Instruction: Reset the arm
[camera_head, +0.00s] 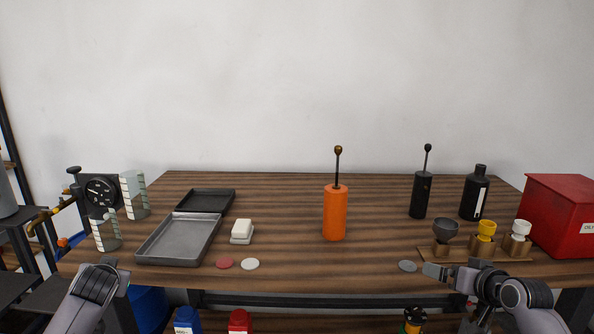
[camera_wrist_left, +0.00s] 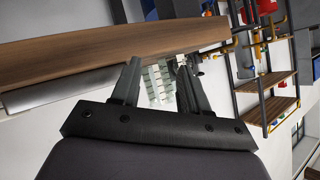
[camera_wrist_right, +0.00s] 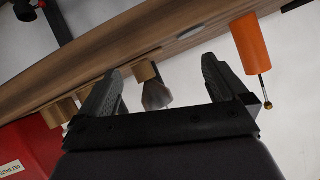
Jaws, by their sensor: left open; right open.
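My left arm comes in at the lower left of the head view, in front of the table edge, with its fingers not clearly visible there. In the left wrist view my left gripper (camera_wrist_left: 160,78) has its two fingers apart with nothing held between them; striped light blocks show beyond. My right gripper (camera_head: 432,270) is at the lower right of the head view, near the front table edge and beside a grey disc (camera_head: 407,266). In the right wrist view the right gripper (camera_wrist_right: 162,72) has its fingers wide apart and empty. A dark grey cup (camera_wrist_right: 156,95) shows beyond the gap.
On the wooden table (camera_head: 290,210) stand an orange rod-topped cylinder (camera_head: 335,212), a black one (camera_head: 421,195), a black bottle (camera_head: 474,195), cups on a holder (camera_head: 470,254) and a red box (camera_head: 560,215). Grey trays (camera_head: 180,240) and a gauge (camera_head: 101,192) are left.

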